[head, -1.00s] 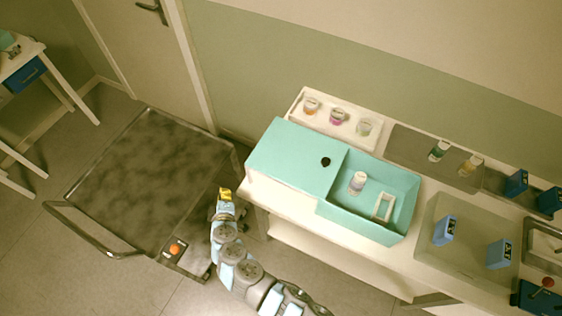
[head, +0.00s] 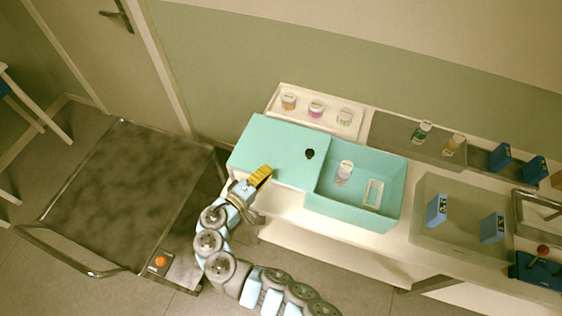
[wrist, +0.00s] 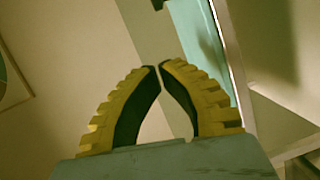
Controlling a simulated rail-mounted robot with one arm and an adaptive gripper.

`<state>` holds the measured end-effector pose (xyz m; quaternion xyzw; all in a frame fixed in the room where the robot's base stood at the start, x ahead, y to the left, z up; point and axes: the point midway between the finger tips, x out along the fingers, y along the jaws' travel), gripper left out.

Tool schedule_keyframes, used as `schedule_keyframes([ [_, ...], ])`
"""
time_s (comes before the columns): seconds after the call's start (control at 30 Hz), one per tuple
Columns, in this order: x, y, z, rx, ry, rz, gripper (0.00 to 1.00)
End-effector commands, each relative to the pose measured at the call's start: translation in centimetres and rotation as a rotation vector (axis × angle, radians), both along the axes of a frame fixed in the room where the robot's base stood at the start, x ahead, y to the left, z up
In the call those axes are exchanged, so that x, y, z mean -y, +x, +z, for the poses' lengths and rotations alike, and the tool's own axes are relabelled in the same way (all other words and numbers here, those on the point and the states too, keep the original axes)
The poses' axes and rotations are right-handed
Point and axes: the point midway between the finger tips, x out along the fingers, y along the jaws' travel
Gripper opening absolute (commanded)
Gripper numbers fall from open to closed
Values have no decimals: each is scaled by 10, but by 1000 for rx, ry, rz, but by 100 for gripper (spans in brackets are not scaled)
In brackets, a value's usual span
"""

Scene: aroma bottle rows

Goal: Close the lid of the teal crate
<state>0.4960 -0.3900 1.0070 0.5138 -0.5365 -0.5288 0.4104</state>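The teal crate (head: 350,215) stands on the long table with its right part uncovered. A white bottle (head: 344,171) and a white rectangular frame (head: 373,193) are inside. Its flat teal lid (head: 275,145) lies to the left, clear of that opening, with a small black knob (head: 309,154) near its right edge. My gripper (head: 264,174), with yellow fingers, is at the lid's front edge in the head view, apart from the knob; contact cannot be told. In the wrist view my gripper (wrist: 160,68) is empty with its fingertips together, and part of a teal surface (wrist: 205,45) shows beyond.
A white tray with several small jars (head: 316,109) stands behind the crate. A grey mat (head: 395,140) with bottles and a bin with blue boxes (head: 437,210) are to the right. A dark cart (head: 120,190) stands on the floor at left.

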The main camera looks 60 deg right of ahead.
Motion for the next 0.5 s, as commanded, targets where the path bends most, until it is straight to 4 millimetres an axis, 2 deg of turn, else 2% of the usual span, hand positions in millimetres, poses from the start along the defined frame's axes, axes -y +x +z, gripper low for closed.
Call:
schedule_keyframes([
  [0.5, 81, -11, -7, 2, 1, -2, 0],
])
